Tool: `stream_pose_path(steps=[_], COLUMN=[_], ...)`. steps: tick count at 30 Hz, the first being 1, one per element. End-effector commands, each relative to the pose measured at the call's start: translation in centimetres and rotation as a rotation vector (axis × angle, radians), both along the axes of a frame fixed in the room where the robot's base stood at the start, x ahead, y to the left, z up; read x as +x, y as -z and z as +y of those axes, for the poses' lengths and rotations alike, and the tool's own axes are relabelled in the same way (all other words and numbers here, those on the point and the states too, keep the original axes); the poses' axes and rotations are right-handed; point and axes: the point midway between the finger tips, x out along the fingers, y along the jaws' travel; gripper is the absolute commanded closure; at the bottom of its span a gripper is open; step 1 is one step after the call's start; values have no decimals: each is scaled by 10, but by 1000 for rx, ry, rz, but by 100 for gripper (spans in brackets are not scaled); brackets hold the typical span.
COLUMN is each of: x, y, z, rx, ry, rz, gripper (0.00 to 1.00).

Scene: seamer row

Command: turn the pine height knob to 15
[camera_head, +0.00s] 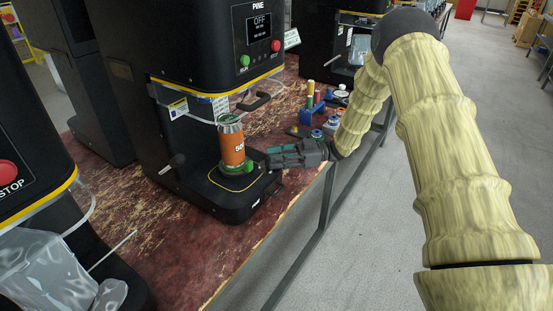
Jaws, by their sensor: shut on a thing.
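The pine seamer (190,50) is the black machine in the middle, with PINE on its front and a display reading OFF. An orange can (231,147) with a bare metal top stands upright on its round base plate. A small green knob (250,166) shows low at the can's right side; it appears to be the height knob. My gripper (268,157) reaches in from the right with its fingertips at this knob, shut on it as far as I can tell. The fingers hide part of the contact. No height reading is legible.
A black-knobbed lever (172,164) sticks out at the base's left, and a black handle (254,101) is above the can. Small parts and a blue holder (312,112) stand on the worn red bench behind my gripper. Another seamer (340,30) stands farther back.

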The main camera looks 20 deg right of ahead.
Motion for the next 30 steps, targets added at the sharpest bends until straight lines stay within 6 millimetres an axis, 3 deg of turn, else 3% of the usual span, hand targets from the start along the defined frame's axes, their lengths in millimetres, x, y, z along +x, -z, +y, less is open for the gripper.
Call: stream_pose_path(steps=[13,14,17,30], x=[0,0,0,0], y=[-1,-1,-1,0], z=[0,0,0,-7], rx=[2,2,2,1], ry=[-8,-8,-8,-6], rz=[-2,-2,-1,-1], gripper=[96,66,50,50])
